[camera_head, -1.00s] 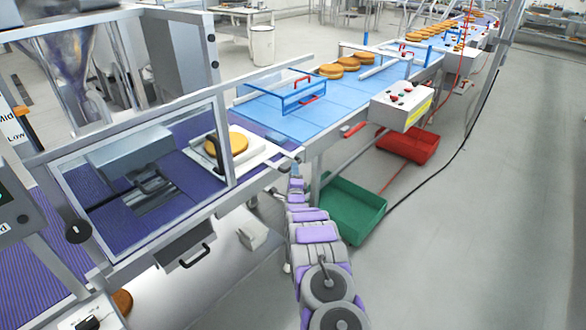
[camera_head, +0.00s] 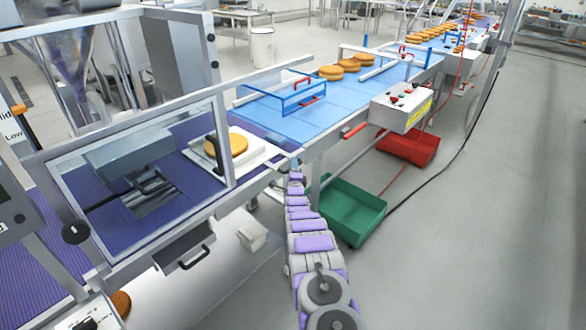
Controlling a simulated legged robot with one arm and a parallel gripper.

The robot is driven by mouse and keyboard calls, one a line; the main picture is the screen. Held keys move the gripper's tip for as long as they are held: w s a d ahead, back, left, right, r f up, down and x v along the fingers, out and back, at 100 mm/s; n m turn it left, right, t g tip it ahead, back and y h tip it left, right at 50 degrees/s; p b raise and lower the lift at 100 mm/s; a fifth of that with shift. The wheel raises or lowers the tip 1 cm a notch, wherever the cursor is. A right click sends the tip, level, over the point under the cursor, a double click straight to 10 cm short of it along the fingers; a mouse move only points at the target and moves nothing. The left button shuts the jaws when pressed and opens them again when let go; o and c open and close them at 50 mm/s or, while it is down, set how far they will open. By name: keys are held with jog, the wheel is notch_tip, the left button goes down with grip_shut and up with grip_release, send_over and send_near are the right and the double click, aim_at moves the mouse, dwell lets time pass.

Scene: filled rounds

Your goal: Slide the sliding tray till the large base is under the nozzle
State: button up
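The sliding tray (camera_head: 262,153) is a white plate on the purple bed, at the right end of the clear-windowed machine. The large base (camera_head: 226,144), a round golden-brown cake, lies on it. A grey metal block (camera_head: 128,155) is behind the window left of the tray, with dark slotted parts below it; the nozzle itself I cannot make out clearly. A metal funnel (camera_head: 72,65) stands above at the left. My gripper (camera_head: 291,164) is at the far end of my arm, near the tray's right edge. It is small, and I cannot tell whether it touches the tray or how its fingers stand.
A blue conveyor (camera_head: 300,118) with a blue guard frame runs back to the right, carrying several cakes (camera_head: 350,64). A control box (camera_head: 400,107) hangs on its side. A green crate (camera_head: 346,210) and a red crate (camera_head: 408,147) are on the floor.

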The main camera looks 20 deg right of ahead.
grip_shut()
dwell(0.3)
jog(key=shift+s+a+f, duration=0.1)
jog(key=shift+a, duration=0.05)
jog(key=s+a, duration=0.6)
jog(key=a, duration=0.4)
jog(key=s+a, duration=0.6)
jog(key=a, duration=0.5)
jog(key=s+a, duration=0.6)
jog(key=a, duration=0.5)
jog(key=shift+c, duration=1)
grip_release()
jog(key=o, duration=0.3)
jog(key=shift+w+a, duration=0.15)
jog(key=shift+o, duration=0.2)
